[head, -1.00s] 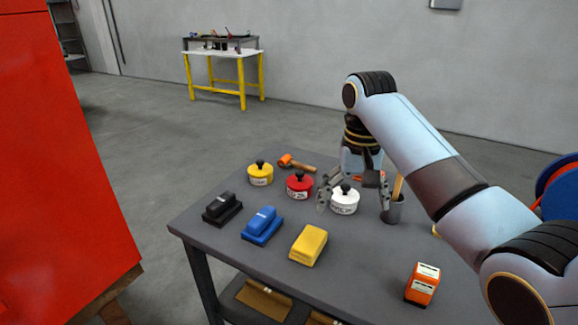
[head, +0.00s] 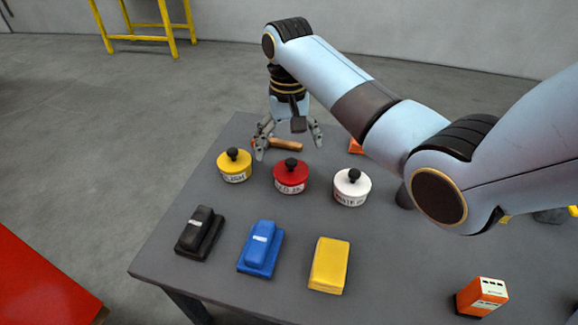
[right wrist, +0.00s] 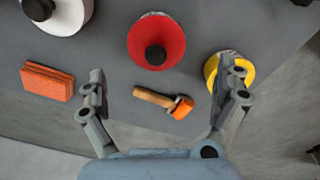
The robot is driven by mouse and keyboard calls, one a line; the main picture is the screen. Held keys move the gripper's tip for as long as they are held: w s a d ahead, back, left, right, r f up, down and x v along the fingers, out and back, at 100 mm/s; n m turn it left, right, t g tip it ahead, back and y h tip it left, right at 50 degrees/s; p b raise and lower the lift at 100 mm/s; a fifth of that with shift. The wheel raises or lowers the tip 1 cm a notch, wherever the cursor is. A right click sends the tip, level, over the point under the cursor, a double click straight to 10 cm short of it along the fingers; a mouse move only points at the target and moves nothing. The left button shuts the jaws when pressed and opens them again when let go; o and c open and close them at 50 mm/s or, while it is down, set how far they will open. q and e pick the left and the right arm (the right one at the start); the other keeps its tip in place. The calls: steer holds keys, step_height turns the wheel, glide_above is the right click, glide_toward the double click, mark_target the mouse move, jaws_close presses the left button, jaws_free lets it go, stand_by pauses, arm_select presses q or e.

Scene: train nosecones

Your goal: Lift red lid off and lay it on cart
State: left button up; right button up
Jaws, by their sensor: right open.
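The red lid (head: 291,168) with its black knob sits on a round white-labelled tin in the middle of the cart (head: 205,275). In the right wrist view the red lid (right wrist: 156,32) shows from above, ahead of the fingers. My right gripper (head: 290,145) is open and empty, behind the red tin in the head view. In the right wrist view its fingers (right wrist: 163,98) are spread wide, with the orange-headed hammer (right wrist: 165,101) showing between them. My left gripper is not in view.
A yellow-lidded tin (head: 234,162) and a white-lidded tin (head: 351,186) flank the red one. Black (head: 199,233), blue (head: 261,248) and yellow (head: 329,265) blocks stand in front. An orange block (head: 482,297) is at the right. Bare cart top lies between the tins and blocks.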

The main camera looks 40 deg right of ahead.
mark_target(291, 159)
steer(key=shift+w+f, duration=0.1)
steer(key=shift+f, duration=0.35)
steer(key=f, duration=0.4)
steer(key=shift+d+f+p, duration=0.2)
steer(key=shift+d+p, duration=0.1)
steer(key=shift+p, duration=0.05)
steer(key=shift+f, duration=0.3)
steer(key=shift+c, duration=0.5)
steer(key=c, duration=1.1)
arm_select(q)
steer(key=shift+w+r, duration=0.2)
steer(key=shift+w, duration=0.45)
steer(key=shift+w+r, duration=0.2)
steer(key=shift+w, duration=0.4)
arm_select(e)
steer(key=shift+c, duration=0.2)
